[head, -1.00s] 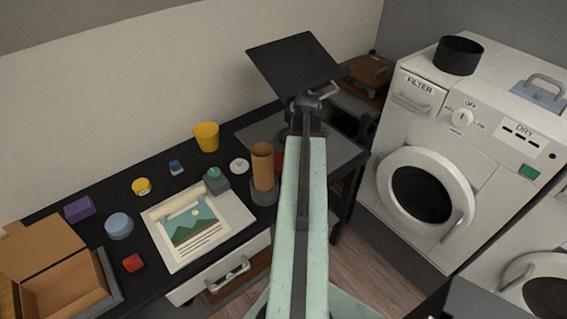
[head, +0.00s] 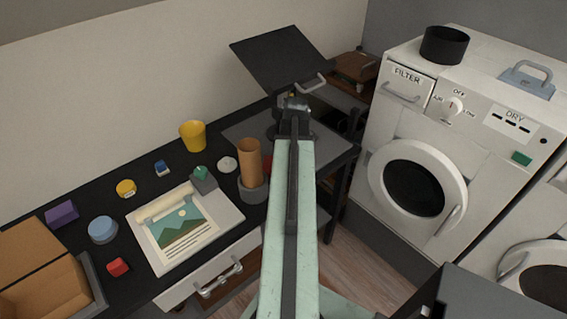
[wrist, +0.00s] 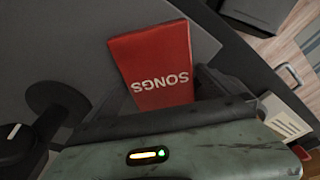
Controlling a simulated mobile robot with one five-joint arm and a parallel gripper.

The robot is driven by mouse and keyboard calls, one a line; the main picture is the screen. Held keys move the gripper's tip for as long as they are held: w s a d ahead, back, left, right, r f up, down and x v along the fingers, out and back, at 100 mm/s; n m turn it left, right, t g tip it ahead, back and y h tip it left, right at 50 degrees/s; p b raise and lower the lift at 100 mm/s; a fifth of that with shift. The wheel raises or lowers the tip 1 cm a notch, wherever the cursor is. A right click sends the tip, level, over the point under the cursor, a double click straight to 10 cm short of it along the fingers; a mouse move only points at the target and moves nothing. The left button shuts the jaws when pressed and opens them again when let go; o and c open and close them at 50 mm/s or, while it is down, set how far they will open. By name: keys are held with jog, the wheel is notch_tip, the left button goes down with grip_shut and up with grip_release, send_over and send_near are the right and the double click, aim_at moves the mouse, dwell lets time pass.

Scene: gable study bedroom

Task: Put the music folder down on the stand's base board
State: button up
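The red music folder (wrist: 156,62), lettered "SONGS", lies between the two dark fingers of my gripper (wrist: 163,85) in the wrist view. The fingers appear closed on its sides; its near end is hidden by the gripper body. In the head view only a small red part of the folder (head: 269,166) shows left of my arm. The stand has a tilted black panel (head: 278,58) and a grey base board (head: 330,140), which also shows in the wrist view (wrist: 70,35). The folder is over or on this board; contact cannot be told.
An orange-brown cylinder (head: 249,160) in a grey holder stands left of my arm. A yellow cup (head: 193,136), a picture sheet (head: 185,228) and several small items cover the black desk. A cardboard box (head: 45,270) is at far left, a white dryer (head: 420,110) at right.

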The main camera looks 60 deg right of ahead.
jog(key=shift+r, duration=0.15)
notch_tip(320, 180, up, 12)
jog(key=s+p, duration=0.2)
jog(key=p, duration=1)
jog(key=shift+d, duration=0.45)
